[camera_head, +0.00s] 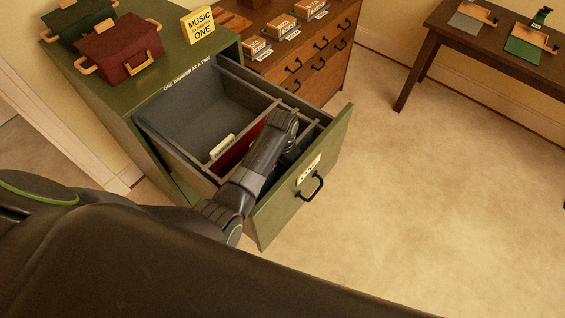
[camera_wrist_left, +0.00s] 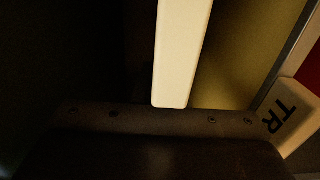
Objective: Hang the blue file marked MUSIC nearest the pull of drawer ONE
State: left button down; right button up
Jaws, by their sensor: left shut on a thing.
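The drawer (camera_head: 334,146) of the green cabinet stands open, with a black pull (camera_head: 312,187) and a cream label (camera_head: 309,168) on its front; the label is too small to read. My left gripper (camera_head: 289,150) is low in the front section of the drawer, behind the front panel. It is shut on a cream file tab (camera_wrist_left: 182,55), seen blank and close up in the left wrist view. The blue file and its MUSIC marking cannot be made out, as my arm and shadow cover that part. My right gripper is not in view.
A red file (camera_head: 236,150) hangs just behind my arm; a tab reading TR (camera_wrist_left: 290,120) shows in the wrist view. The drawer's rear section (camera_head: 195,115) is empty. A MUSIC ONE sign (camera_head: 198,25) and a red box (camera_head: 120,48) stand on the cabinet.

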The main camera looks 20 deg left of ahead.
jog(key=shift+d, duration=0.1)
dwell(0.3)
pick_arm(q)
jog(key=c, duration=1.4)
grip_release()
jog(key=shift+o, duration=0.2)
